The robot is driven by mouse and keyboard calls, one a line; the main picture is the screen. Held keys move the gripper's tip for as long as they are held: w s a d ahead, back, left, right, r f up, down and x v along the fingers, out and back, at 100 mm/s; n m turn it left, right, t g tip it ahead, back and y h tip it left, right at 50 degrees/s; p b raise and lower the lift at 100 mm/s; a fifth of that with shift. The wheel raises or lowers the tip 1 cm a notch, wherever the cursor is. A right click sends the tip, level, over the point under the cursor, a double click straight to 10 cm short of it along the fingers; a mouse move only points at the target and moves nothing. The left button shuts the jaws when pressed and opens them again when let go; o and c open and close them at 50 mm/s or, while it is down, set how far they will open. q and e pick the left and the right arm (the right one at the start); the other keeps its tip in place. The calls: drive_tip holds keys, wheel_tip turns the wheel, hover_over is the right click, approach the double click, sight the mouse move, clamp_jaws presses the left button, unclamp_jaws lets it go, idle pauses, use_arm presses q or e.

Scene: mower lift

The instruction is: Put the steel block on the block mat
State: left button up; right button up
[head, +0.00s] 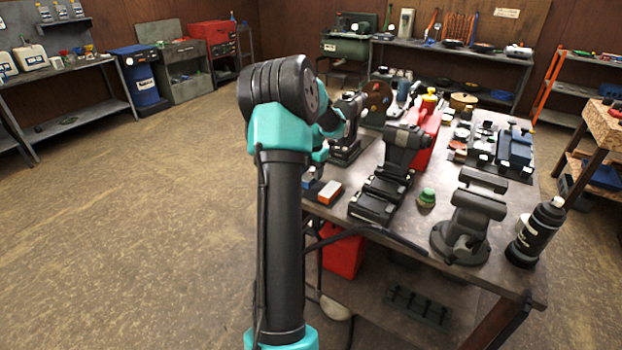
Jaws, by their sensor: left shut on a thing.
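My left arm fills the middle of the head view and bends over the near left corner of the workbench (385,243). My left gripper (312,172) is low over that corner, partly hidden behind the arm. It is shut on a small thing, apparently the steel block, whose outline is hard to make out. A dark flat pad, apparently the block mat (315,199), lies by the bench's left edge, partly hidden by my arm. An orange and white block (329,191) is on or beside it. My right gripper is not in view.
A black cordless drill on its base (405,146) stands right of the pad. The bench is crowded; floor at left is clear.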

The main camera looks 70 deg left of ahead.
use_arm(q)
drive_tip(key=shift+f, duration=1.4)
drive_tip(key=shift+f, duration=0.1)
drive_tip(key=o, duration=1.2)
wheel_tip(320, 180, up, 12)
